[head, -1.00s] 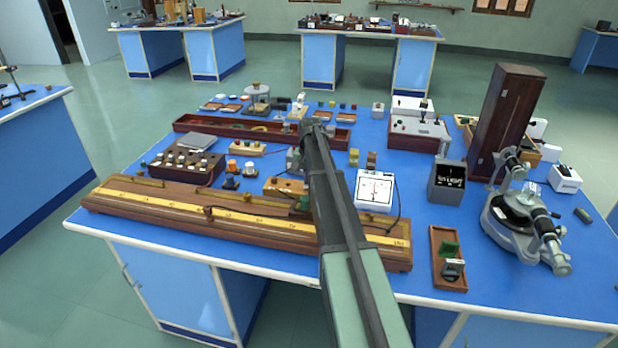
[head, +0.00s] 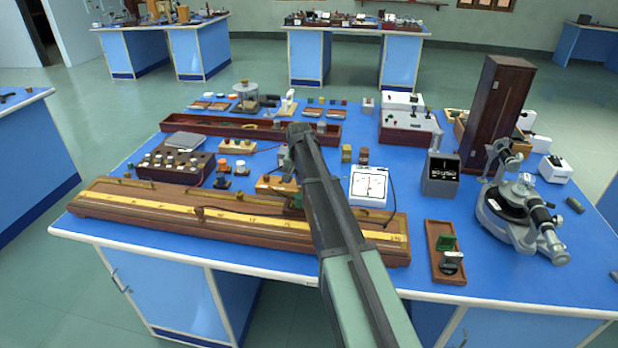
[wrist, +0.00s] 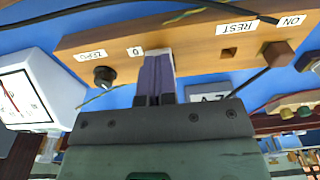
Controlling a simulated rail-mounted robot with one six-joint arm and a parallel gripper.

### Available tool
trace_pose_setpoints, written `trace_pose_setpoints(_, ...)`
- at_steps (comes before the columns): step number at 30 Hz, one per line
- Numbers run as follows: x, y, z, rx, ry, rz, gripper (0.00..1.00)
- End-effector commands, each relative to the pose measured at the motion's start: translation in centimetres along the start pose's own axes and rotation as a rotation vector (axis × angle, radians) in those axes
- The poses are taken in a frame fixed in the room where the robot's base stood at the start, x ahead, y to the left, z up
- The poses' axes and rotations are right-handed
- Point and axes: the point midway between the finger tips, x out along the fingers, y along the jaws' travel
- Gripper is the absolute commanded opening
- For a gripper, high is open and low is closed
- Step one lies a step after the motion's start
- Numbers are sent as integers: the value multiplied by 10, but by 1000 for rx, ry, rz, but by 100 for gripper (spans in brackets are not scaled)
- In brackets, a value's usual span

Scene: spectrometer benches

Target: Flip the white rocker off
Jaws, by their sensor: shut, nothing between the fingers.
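A wooden key board (wrist: 190,35) crosses the top of the wrist view, with labels reading ZERO, 0, REST and ON. It bears a black knob (wrist: 104,76), a square hole and a brown square block (wrist: 277,54). My gripper (wrist: 158,58) is shut and empty, its fingertips at the board's edge beside the 0 label. A small white edge shows right at the fingertips; I cannot tell whether it is the white rocker. No rocker is clearly visible, and the fingers cover that part. In the head view the board (head: 272,186) is partly hidden by my arm.
A white-faced meter (wrist: 24,95) stands close to the board and also shows in the head view (head: 369,186). A long scale board (head: 150,205) lies along the front of the blue bench. A dark block with knobs (head: 172,164) stands left. Dark cables cross near the board.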

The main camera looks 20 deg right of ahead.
Motion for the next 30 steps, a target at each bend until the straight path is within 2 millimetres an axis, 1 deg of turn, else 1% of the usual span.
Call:
trace_pose_setpoints(1, 4, 4, 6, 3, -16, 7, 0)
trace_pose_setpoints(12, 0, 5, -12, 3, -12, 7, 0)
trace_pose_setpoints(22, -3, 3, -14, 2, -8, 5, 0)
trace_pose_setpoints(26, -16, 3, -13, 2, -9, 5, 0)
trace_pose_setpoints(29, -35, 3, -11, 1, -9, 5, 0)
trace_pose_setpoints(30, -45, 4, -10, 1, -9, 5, 0)
